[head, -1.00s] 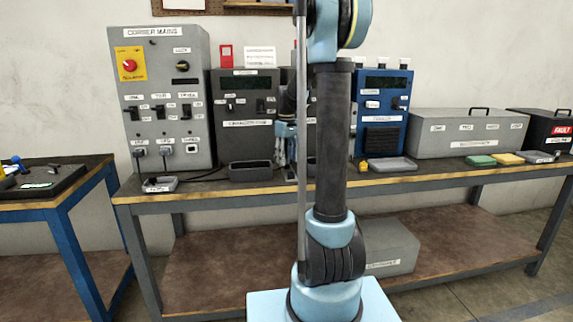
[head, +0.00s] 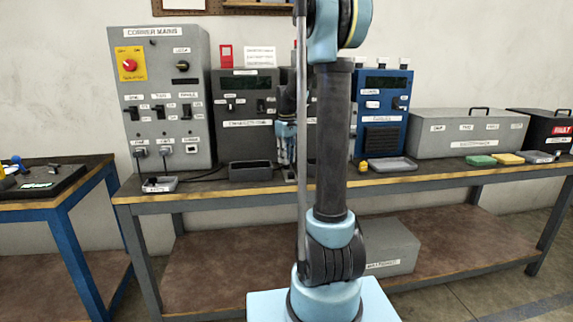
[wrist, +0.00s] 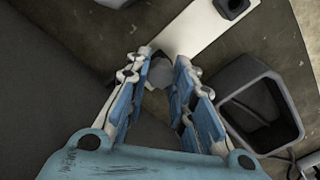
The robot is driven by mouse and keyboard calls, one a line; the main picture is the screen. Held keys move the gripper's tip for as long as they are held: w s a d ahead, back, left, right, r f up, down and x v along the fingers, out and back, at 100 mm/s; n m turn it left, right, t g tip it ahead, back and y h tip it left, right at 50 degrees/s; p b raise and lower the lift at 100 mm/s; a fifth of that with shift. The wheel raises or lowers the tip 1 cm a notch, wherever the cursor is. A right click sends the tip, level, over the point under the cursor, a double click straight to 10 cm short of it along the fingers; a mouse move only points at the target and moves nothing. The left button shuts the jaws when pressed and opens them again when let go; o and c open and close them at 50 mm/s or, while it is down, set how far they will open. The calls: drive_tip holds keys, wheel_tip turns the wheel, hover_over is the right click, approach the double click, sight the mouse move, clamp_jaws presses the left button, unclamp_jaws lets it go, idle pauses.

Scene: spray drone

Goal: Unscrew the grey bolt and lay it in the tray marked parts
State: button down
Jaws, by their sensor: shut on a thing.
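In the wrist view, my gripper (wrist: 162,68) points down with its two blue and white fingers on either side of a small grey bolt (wrist: 160,73). It is shut on the bolt, at the end of a pale flat plate (wrist: 198,32). I cannot tell whether the bolt is still threaded in. In the head view my gripper (head: 287,150) is low over the bench, partly hidden behind my arm; the bolt cannot be made out there. A small labelled tray (head: 160,185) stands at the bench's left front; its lettering is too small to read.
A dark grey open bin (wrist: 232,100) is close to the right of my fingers in the wrist view. In the head view, a dark open bin (head: 250,165) stands left of my gripper, before the dark cabinet (head: 245,125). A shallow grey tray (head: 393,165) lies to the right.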

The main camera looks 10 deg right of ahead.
drive_tip(key=shift+r, duration=0.1)
drive_tip(key=shift+r, duration=2.85)
drive_tip(key=shift+r, duration=0.1)
